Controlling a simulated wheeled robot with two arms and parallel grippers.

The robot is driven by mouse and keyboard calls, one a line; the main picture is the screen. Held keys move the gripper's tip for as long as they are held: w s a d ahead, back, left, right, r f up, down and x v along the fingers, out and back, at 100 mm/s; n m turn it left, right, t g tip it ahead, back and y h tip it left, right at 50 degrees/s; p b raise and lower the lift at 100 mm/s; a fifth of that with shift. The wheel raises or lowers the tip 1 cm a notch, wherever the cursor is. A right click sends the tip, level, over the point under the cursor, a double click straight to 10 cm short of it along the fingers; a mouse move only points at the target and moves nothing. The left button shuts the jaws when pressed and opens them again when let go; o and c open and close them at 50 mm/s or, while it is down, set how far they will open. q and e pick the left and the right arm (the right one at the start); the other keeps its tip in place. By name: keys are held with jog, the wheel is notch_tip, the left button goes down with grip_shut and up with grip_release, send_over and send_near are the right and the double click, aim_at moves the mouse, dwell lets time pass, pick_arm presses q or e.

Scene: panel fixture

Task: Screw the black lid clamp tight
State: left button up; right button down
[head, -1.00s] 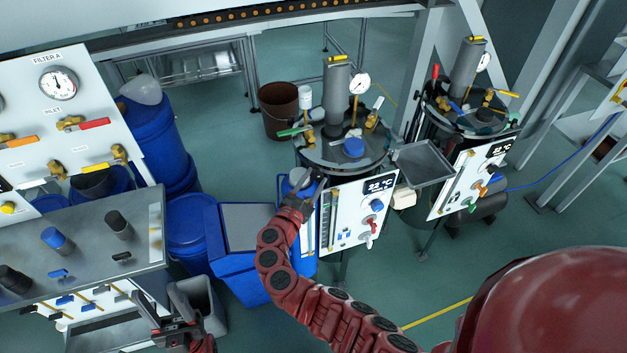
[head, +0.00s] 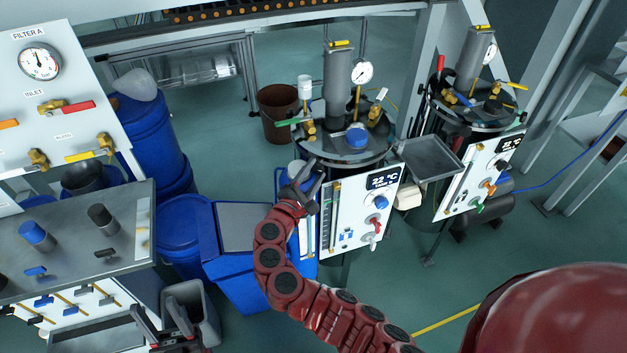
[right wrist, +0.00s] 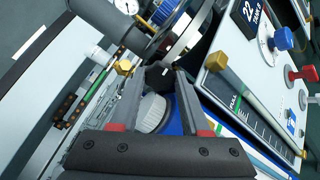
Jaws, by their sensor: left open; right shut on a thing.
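The near steel vessel's lid (head: 376,146) carries a blue knob, valves and a gauge. My right gripper (head: 312,172) is at the lid's front-left rim, beside the 22 °C panel. In the right wrist view its fingers (right wrist: 160,78) close together on a small dark part at the rim, which looks like the black lid clamp (right wrist: 166,70). The fingers hide most of the clamp, and I cannot tell how tight it is. My left gripper (head: 163,322) is open and empty at the bottom left, low beside a grey bin.
The 22 °C panel (head: 360,215) with knobs stands right of my right gripper. A metal tray (head: 424,158) sits between the near vessel and a second vessel (head: 480,105). Blue drums (head: 150,135) and a grey bench (head: 75,240) with knobs are left.

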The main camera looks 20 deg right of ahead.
jog(key=shift+f+m+b, duration=0.1)
jog(key=shift+m+b, duration=0.45)
jog(key=shift+m, duration=0.05)
jog(key=shift+c, duration=1.9)
grip_release()
